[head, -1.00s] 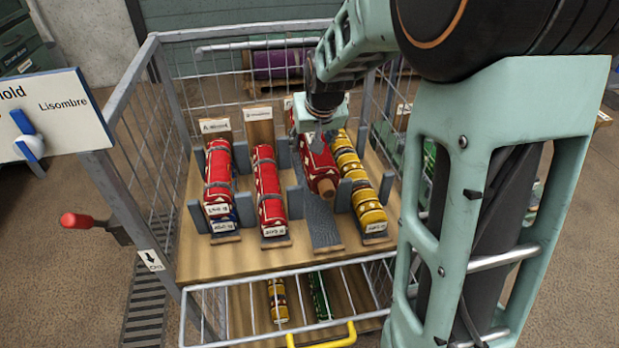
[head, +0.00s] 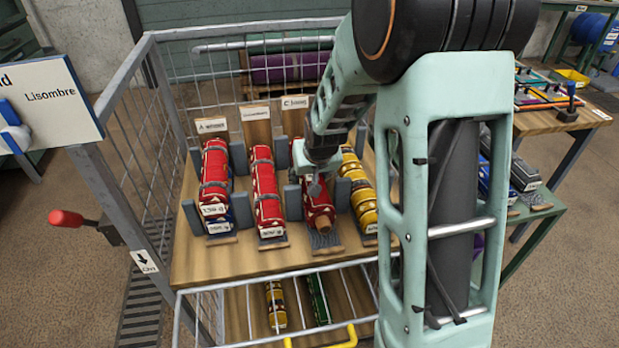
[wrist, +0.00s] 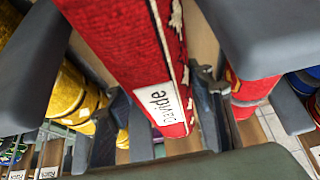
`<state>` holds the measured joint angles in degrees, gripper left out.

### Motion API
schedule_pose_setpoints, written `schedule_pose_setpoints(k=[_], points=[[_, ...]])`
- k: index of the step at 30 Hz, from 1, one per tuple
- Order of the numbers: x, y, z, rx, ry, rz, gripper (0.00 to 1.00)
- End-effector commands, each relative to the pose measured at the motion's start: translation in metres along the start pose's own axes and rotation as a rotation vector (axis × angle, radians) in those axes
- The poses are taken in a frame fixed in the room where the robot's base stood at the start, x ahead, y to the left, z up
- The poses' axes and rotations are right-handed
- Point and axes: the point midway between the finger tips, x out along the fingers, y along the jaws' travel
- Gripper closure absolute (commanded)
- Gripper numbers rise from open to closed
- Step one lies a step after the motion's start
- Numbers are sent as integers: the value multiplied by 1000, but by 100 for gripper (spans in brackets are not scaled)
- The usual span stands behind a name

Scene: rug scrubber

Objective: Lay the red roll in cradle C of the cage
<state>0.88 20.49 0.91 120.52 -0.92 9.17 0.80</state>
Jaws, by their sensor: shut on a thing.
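The red roll (head: 318,206) is in the third place from the left in the cage, with its bare brown end toward the front. My gripper (head: 316,186) is shut on it from above. The roll lies low between the grey posts of cradle C (head: 325,240), under the board (head: 295,102) marked C. In the wrist view the red roll (wrist: 125,45) shows its white label, with grey posts on both sides. My arm hides its far end, and I cannot tell if it rests fully on the cradle floor.
Red rolls fill the first cradle (head: 214,180) and the second cradle (head: 266,185). A yellow roll (head: 360,190) lies just right of cradle C. The wire cage wall (head: 160,130) stands at left. A lower shelf holds a yellow roll (head: 276,305) and a green roll (head: 318,300).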

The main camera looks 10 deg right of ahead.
Motion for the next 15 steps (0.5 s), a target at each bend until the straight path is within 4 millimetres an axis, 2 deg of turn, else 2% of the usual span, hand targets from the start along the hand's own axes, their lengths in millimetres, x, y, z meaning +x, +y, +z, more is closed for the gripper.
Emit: schedule_pose_setpoints(k=[5,6,10,15], points=[[2,0,0,0,3,0,94],[2,0,1,0,-1,0,48],[2,0,1,0,-1,0,34],[2,0,1,0,-1,0,34]])
